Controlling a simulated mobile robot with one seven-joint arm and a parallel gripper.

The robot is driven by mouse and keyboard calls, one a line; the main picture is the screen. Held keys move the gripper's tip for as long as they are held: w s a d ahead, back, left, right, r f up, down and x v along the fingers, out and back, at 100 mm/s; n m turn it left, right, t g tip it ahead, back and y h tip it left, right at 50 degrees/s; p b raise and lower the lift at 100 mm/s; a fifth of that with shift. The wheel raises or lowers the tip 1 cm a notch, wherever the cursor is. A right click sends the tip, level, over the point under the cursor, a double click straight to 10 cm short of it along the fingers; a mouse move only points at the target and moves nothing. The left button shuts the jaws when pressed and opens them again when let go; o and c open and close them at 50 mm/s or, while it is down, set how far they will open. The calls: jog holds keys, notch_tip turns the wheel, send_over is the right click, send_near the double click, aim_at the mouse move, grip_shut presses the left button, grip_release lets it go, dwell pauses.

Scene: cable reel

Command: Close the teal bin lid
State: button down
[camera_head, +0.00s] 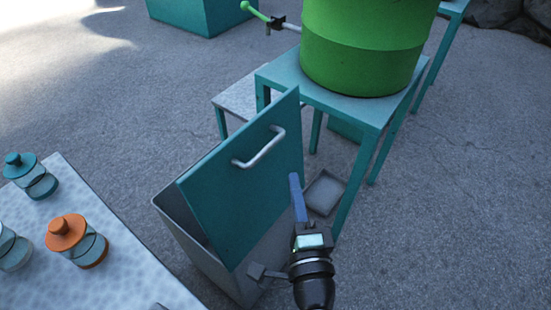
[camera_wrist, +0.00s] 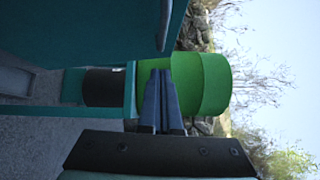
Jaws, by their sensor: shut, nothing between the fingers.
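The bin (camera_head: 188,245) is a grey box on the ground at lower centre, and its teal lid (camera_head: 225,195) stands raised and tilted, open. A pale bar handle (camera_head: 260,148) is on the lid's face. My gripper (camera_head: 294,178) is shut and empty, with blue fingers, just beside the lid's right edge; I cannot tell whether they touch. In the wrist view my gripper's fingers (camera_wrist: 160,74) lie close together. The lid (camera_wrist: 80,25) fills the upper left there, with part of its handle (camera_wrist: 164,25) at its edge.
A teal table (camera_head: 345,108) bearing a green barrel (camera_head: 365,50) with a tap stands behind the bin. A grey tray (camera_head: 325,192) lies on the ground beneath. A pale table (camera_head: 120,255) with several jars, one orange-lidded (camera_head: 68,232), is at left. Open ground lies right.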

aim_at(277, 143)
jog(key=w+a, duration=0.1)
jog(key=w+p, duration=0.1)
jog(key=w, duration=0.1)
jog(key=w+a, duration=0.1)
jog(key=shift+w+a+r, duration=0.25)
jog(key=shift+w+a, duration=0.05)
jog(key=shift+w, duration=0.05)
jog(key=shift+w+a+p, duration=0.35)
jog(key=shift+a, duration=0.15)
jog(key=shift+w, duration=0.1)
